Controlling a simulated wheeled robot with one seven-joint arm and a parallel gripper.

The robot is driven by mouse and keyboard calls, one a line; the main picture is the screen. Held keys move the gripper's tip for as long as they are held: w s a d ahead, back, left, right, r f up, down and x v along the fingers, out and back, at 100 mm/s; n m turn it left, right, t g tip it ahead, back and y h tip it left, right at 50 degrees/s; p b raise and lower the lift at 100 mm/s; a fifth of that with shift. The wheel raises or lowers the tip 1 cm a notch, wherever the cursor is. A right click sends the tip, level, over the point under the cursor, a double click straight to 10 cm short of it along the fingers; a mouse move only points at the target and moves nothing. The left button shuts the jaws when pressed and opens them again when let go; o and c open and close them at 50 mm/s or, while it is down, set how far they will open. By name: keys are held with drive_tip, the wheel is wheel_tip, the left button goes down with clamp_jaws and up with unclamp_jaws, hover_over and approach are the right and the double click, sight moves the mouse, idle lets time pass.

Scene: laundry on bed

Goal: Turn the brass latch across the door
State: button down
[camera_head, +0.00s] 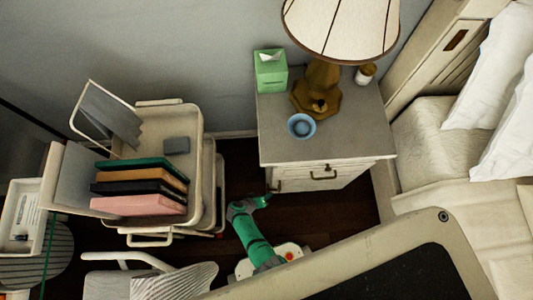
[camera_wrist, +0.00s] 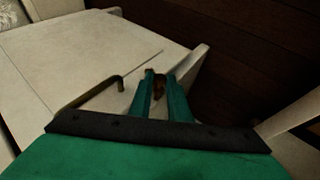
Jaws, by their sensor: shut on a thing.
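My gripper (camera_head: 266,198) is low at the front left of the grey-topped nightstand (camera_head: 350,146), next to its front face. In the wrist view my green fingers (camera_wrist: 162,78) are close together at the edge of a pale door panel (camera_wrist: 80,48). They are shut on a small brownish piece (camera_wrist: 158,88), which appears to be the brass latch; the fingers hide most of it. I cannot tell which way the latch is turned. A dark bent handle (camera_wrist: 90,96) is on the panel, left of my fingers.
A lamp (camera_head: 321,88), a green tissue box (camera_head: 270,72) and a blue bowl (camera_head: 302,126) stand on the nightstand. Dark floor (camera_head: 240,165) shows between cart and nightstand.

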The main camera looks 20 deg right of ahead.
drive_tip(key=shift+w+a+f+h, duration=0.1)
drive_tip(key=shift+w+a+h, duration=0.1)
drive_tip(key=shift+h, duration=0.6)
drive_tip(key=shift+s+f+n+h, duration=0.15)
drive_tip(key=shift+s+n+h, duration=0.15)
drive_tip(key=shift+h, duration=0.4)
drive_tip(key=c, duration=1.7)
unclamp_jaws()
drive_tip(key=shift+w, duration=0.2)
drive_tip(key=shift+a, duration=0.1)
